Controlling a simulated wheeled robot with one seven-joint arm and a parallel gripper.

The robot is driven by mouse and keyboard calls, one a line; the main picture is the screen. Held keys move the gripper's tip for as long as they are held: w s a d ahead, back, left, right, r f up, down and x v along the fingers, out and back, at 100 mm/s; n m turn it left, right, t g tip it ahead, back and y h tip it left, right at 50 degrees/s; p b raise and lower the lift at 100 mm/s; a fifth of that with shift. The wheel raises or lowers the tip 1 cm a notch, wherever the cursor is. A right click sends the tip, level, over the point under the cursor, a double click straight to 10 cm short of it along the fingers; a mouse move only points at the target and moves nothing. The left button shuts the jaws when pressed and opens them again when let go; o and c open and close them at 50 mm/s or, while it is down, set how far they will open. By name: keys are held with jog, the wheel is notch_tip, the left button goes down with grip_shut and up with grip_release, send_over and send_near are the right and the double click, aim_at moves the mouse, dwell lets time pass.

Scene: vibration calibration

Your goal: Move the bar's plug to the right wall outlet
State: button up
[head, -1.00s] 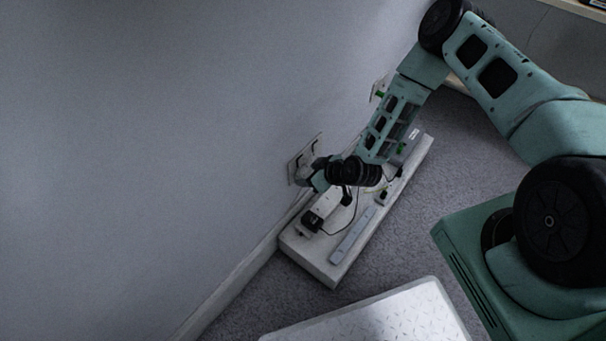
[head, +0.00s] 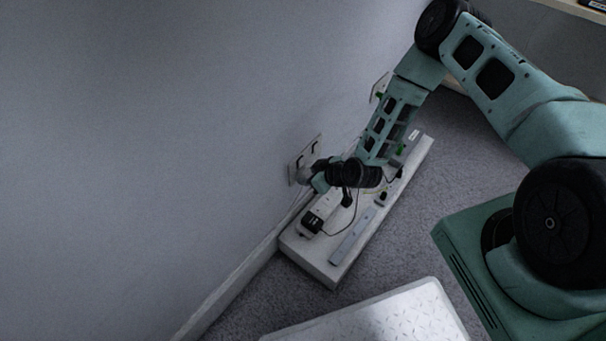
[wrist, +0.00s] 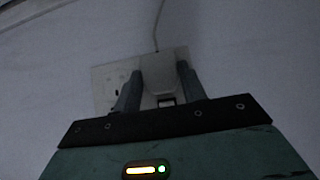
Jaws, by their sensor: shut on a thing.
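The white wall outlet plate (head: 301,159) is on the wall at the centre of the head view. My gripper (head: 309,177) is close against its lower part. In the wrist view my gripper (wrist: 160,72) has its two grey fingers on either side of a white plug (wrist: 157,82), shut on it. The plug sits in front of the middle and right of the plate (wrist: 108,78), with a pale cord rising from it. Socket holes show to its left. I cannot tell whether its pins are in the wall. My wrist hides it in the head view.
A long white ledge (head: 318,268) on the floor carries a black-ended adapter (head: 311,222), a flat grey strip (head: 352,236) and thin cables under my arm. A second wall plate (head: 379,86) is farther back. A white patterned panel (head: 385,318) lies at the front.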

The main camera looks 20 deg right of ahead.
jog(key=shift+s+d+p, duration=0.45)
jog(key=shift+s, duration=0.3)
dwell(0.9)
jog(key=s+d, duration=0.1)
jog(key=s+p, duration=0.1)
jog(key=shift+s+d, duration=0.3)
jog(key=shift+d, duration=0.1)
jog(key=shift+d, duration=0.1)
dwell(0.3)
jog(key=w+d+b, duration=0.1)
jog(key=w+d, duration=0.3)
jog(key=w, duration=0.2)
jog(key=shift+d, duration=0.2)
dwell(0.5)
jog(key=shift+w+a, duration=0.6)
jog(key=shift+w, duration=0.35)
dwell(3.1)
